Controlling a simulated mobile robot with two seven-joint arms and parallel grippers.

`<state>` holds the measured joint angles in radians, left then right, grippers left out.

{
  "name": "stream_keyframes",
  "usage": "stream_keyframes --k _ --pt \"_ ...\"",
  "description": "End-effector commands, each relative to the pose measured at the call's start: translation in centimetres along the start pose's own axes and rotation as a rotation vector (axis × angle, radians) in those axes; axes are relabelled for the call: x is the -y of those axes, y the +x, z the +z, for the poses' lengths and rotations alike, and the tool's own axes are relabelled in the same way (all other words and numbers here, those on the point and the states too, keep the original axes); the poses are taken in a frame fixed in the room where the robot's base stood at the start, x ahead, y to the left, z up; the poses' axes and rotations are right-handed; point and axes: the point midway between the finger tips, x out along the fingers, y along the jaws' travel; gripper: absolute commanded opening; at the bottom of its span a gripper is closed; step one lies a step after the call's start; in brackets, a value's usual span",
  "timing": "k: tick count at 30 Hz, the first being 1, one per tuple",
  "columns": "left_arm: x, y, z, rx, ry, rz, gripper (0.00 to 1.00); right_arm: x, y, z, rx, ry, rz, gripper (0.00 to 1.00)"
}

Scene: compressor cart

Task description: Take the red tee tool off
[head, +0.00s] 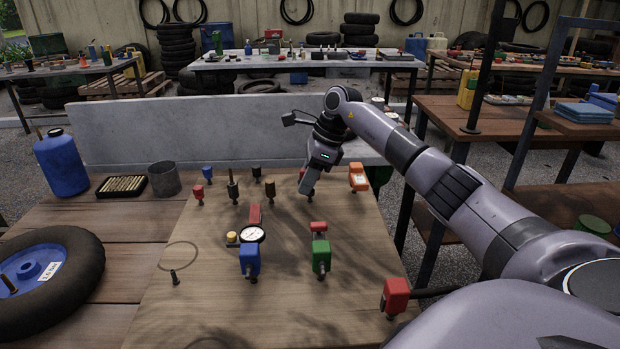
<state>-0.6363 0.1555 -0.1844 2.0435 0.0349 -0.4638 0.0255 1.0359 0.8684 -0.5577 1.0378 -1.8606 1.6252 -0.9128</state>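My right gripper (307,186) reaches down at the far right part of the light wooden board (290,300). Its fingers point down at a small red-topped tool (311,195), mostly hidden behind them. I cannot tell whether they touch it or how far they are apart. Other red pieces show: a small red-topped tool (198,191) at the board's far left, a red block (318,228) by the green valve-like part (321,257), and a larger red block (396,296) at the front right. Which is the red tee tool is not clear. My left gripper is out of view.
A round gauge (251,234) and a blue block (249,258) stand mid-board. An orange tool (358,177) is close right of the gripper. Several small tools line the far side. A grey panel (210,130) stands behind. The board's front left is mostly clear.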

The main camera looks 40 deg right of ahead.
Motion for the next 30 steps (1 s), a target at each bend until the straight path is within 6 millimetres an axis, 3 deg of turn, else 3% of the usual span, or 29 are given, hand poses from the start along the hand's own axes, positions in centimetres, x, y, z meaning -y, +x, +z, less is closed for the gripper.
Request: stream_keyframes --k 11,17,23,30 --pt "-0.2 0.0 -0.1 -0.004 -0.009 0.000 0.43 0.0 -0.1 0.1 0.001 0.000 -0.001 0.00" --pt "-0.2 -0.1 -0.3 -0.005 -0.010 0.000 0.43 0.1 -1.3 0.5 0.001 0.000 -0.002 0.00" --pt "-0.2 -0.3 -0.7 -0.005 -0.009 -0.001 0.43 0.1 -4.6 1.9 0.004 -0.002 -0.004 0.00" --pt "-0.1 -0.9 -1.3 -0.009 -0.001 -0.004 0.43 0.1 -10.7 4.5 0.004 -0.002 -0.004 0.00"
